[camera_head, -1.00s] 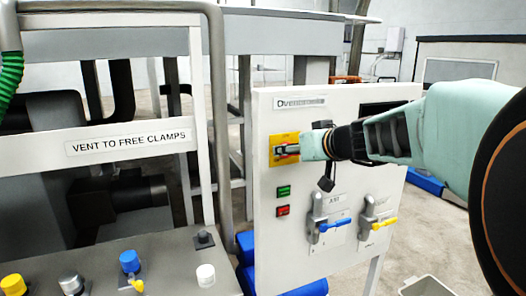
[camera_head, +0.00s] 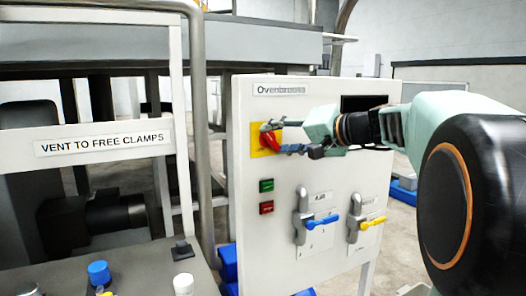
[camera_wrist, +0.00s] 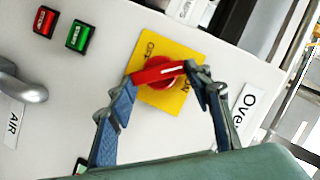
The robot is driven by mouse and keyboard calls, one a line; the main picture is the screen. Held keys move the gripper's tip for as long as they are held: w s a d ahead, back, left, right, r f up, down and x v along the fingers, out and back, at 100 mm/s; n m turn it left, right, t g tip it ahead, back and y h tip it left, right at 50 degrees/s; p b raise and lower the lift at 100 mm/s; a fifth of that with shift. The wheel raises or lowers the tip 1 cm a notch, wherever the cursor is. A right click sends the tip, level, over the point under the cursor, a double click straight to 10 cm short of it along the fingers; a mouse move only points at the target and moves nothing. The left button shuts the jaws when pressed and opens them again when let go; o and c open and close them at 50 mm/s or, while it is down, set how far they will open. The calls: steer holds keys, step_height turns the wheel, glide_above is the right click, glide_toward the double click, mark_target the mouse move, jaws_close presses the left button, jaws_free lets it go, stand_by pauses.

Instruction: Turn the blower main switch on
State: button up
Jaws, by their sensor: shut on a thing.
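A red rotary switch (camera_head: 270,140) sits on a yellow plate (camera_head: 256,146) at the upper left of the white panel. In the wrist view the red handle (camera_wrist: 160,74) bears a white line. The plate there (camera_wrist: 172,98) carries OFF and ON lettering, and the line's end lies nearer ON. My gripper (camera_head: 272,137) reaches in from the right and is shut on the handle. In the wrist view its fingers (camera_wrist: 157,77) press the handle's two ends. The fingers hide part of the plate.
Below the switch are a green button (camera_head: 266,185) and a red button (camera_head: 266,207). Blue (camera_head: 328,224) and yellow (camera_head: 373,222) levers are lower right. A grey post (camera_head: 200,130) stands left of the panel. A sign reading VENT TO FREE CLAMPS (camera_head: 103,143) is farther left.

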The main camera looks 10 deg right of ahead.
steer(key=m+y+b, duration=0.1)
steer(key=m+b, duration=0.1)
steer(key=m+t+y+b, duration=0.1)
steer(key=m+b, duration=0.1)
steer(key=shift+w+d+f, duration=0.1)
steer(key=shift+d+f, duration=0.1)
steer(key=shift+f, duration=0.2)
steer(key=shift+m+t+y+b, duration=0.3)
steer(key=shift+m+b, duration=0.35)
steer(key=shift+m, duration=0.45)
steer(key=o, duration=1.2)
steer(key=shift+c, duration=0.2)
steer(key=v, duration=1.2)
steer(key=shift+f, duration=0.15)
